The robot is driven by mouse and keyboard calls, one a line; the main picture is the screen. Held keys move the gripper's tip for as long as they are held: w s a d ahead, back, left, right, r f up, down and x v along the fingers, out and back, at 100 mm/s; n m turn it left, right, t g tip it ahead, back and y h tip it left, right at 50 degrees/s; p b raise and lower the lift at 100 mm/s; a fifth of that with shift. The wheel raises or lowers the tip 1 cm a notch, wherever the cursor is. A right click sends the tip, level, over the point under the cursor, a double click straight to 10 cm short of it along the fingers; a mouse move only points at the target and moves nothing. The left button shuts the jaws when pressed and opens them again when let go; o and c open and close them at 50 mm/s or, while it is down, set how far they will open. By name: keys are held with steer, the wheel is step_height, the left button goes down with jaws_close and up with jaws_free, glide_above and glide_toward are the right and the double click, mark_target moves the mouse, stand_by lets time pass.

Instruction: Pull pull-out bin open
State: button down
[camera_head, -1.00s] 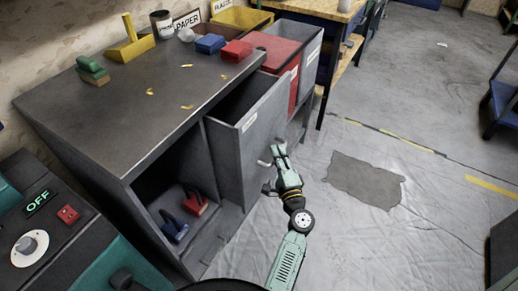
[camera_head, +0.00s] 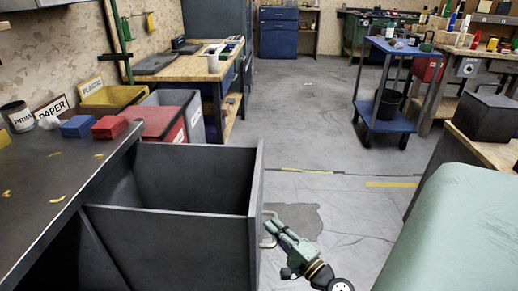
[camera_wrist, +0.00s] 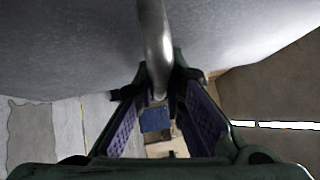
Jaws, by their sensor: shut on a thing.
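The grey pull-out bin (camera_head: 172,242) stands well out from the dark metal cabinet (camera_head: 40,190). Its deep inside is open at the top and looks empty. A curved metal handle (camera_head: 268,214) sits on its outer front face; it also shows as a round bar in the wrist view (camera_wrist: 154,40). My gripper (camera_head: 270,231) is at the handle, on the right of the bin. In the wrist view my gripper (camera_wrist: 160,88) has its two purple-padded fingers closed at the tips around the bar.
A red bin (camera_head: 165,122) and a grey bin (camera_head: 188,103) stand beyond the pull-out bin. A blue cart (camera_head: 385,118) stands farther back. The floor (camera_head: 310,140) between is clear.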

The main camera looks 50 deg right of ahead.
steer(key=shift+s+d, duration=0.2)
steer(key=shift+s, duration=0.05)
steer(key=c, duration=1.7)
jaws_free()
steer(key=shift+o, duration=0.2)
steer(key=s+a+f, duration=0.1)
steer(key=s, duration=1)
steer(key=shift+s+a+f, duration=0.3)
steer(key=shift+s, duration=0.05)
